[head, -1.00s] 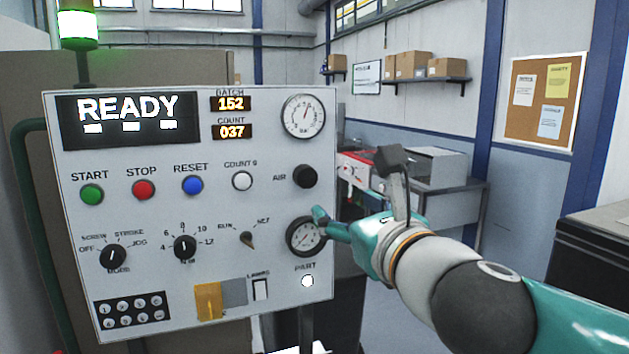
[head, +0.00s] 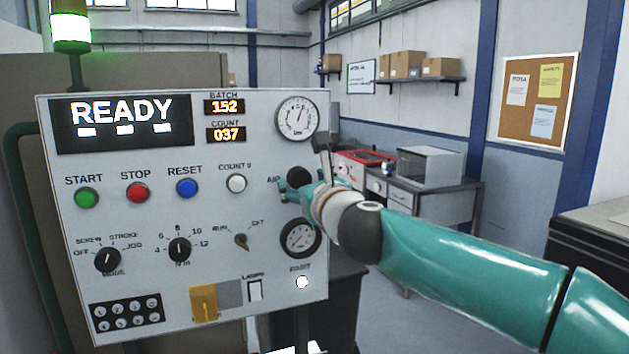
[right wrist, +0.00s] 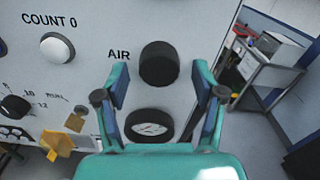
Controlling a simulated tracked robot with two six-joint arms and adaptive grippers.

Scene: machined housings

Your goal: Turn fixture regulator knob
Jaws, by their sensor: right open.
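The black round regulator knob (head: 299,177) labelled AIR sits on the right part of the white control panel (head: 130,225). In the right wrist view the knob (right wrist: 159,63) is upper centre, just beyond and between my fingertips. My right gripper (head: 286,190) is open at the knob in the head view, with its hand and arm coming from the right. In the right wrist view the open fingers (right wrist: 161,80) stand on either side of the knob's lower part, with visible gaps; I cannot tell whether they touch it. My left gripper is not in view.
A dark-rimmed gauge (head: 300,238) is just below the knob and another gauge (head: 297,117) is above it. The white COUNT 0 button (head: 236,183) is to the left. A grey workbench (head: 430,195) stands behind on the right. The floor there is open.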

